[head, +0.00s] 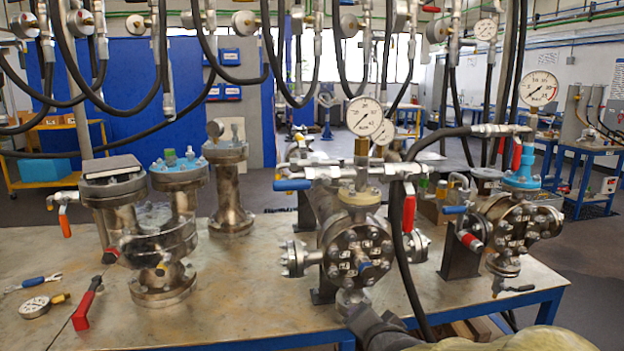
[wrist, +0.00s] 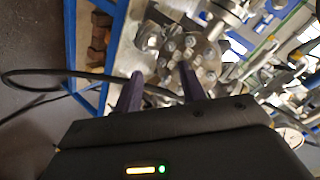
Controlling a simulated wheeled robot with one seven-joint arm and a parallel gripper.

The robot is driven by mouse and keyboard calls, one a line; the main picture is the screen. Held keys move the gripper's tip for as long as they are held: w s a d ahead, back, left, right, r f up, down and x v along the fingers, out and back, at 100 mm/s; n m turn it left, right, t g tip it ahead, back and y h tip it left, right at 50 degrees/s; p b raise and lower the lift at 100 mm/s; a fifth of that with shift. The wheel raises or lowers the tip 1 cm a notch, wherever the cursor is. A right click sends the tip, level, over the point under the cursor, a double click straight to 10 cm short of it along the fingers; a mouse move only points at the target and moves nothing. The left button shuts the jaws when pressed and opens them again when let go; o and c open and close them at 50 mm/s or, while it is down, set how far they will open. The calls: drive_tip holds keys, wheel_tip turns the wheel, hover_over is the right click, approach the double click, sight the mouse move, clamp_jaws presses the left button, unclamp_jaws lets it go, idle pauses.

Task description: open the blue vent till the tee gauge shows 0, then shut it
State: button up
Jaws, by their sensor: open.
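The blue vent lever (head: 292,184) sticks out to the left from the tee fitting (head: 335,173) on top of the middle flanged vessel (head: 357,250). The lever lies about level. The tee gauge (head: 364,116) stands upright above the tee; its needle is too small to read surely. A red lever (head: 409,212) hangs down on the tee's right, by the black hose. My gripper (head: 364,318) is low in front of the middle vessel, below the blue lever and apart from it. In the wrist view my gripper (wrist: 161,84) is open and empty, with a bolted flange (wrist: 190,48) beyond its fingers.
A right-hand vessel (head: 515,222) carries its own gauge (head: 538,88) and another blue lever (head: 455,210). Flanged vessels (head: 160,250) stand at the left. A loose gauge (head: 35,307) and a red-handled tool (head: 86,305) lie on the bench. Black hoses (head: 415,285) hang around the middle vessel.

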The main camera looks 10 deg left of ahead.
drive_tip(key=s+d+f+n+g+h, duration=0.2)
drive_tip(key=s+d+f+n+g, duration=0.5)
drive_tip(key=s+d+f, duration=0.5)
wheel_tip(320, 180, down, 3)
drive_tip(key=shift+s+d+f+g+h, duration=0.15)
drive_tip(key=shift+s+g+h, duration=0.25)
drive_tip(key=shift+s+g, duration=0.65)
drive_tip(key=shift+w, duration=0.25)
drive_tip(key=shift+c, duration=0.5)
